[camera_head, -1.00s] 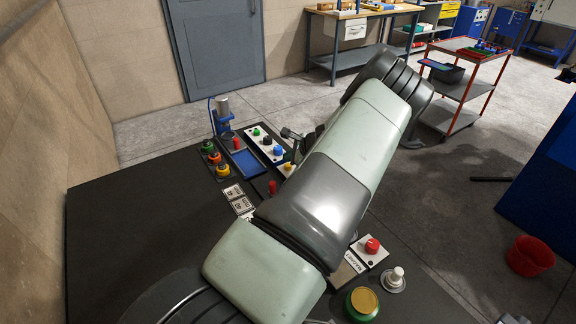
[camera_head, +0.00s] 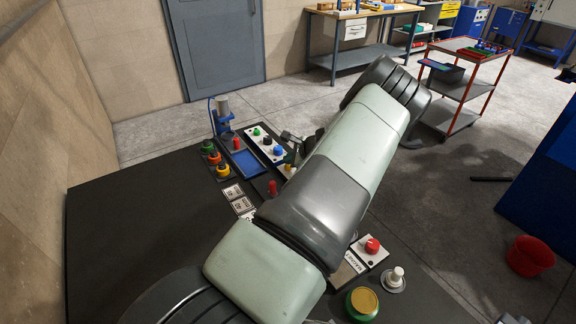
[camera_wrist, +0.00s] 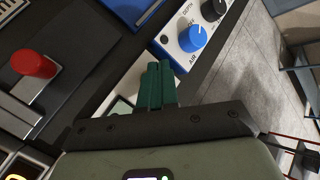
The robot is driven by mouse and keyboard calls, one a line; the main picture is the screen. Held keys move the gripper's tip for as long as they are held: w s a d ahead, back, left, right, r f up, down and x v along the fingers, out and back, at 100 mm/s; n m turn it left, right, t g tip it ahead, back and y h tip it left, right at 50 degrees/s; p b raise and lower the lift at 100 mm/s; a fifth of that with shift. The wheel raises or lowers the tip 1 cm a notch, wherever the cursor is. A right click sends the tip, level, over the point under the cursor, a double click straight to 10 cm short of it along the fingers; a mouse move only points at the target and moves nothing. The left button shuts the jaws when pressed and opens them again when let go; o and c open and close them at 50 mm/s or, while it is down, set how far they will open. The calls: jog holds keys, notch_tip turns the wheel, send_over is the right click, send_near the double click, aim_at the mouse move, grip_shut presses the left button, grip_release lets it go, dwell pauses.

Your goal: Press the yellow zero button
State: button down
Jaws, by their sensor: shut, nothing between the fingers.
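A small yellow button (camera_head: 288,168) shows at the near end of the white control panel (camera_head: 263,143) in the head view, close against my arm. Its label is not readable. My gripper's closed green fingers show in the wrist view (camera_wrist: 158,84), shut with nothing between them. The yellow button does not show in the wrist view; the fingers and gripper body cover that part. I cannot tell whether the fingertips touch it.
A red lever knob (camera_head: 273,187) stands left of my arm. A red button (camera_head: 372,246), a white knob (camera_head: 396,276) and a larger yellow-topped green button (camera_head: 363,301) sit right of my arm.

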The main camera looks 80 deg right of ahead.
jog(key=shift+f, duration=0.7)
dwell(0.5)
jog(key=shift+r, duration=1.25)
jog(key=shift+r, duration=2.5)
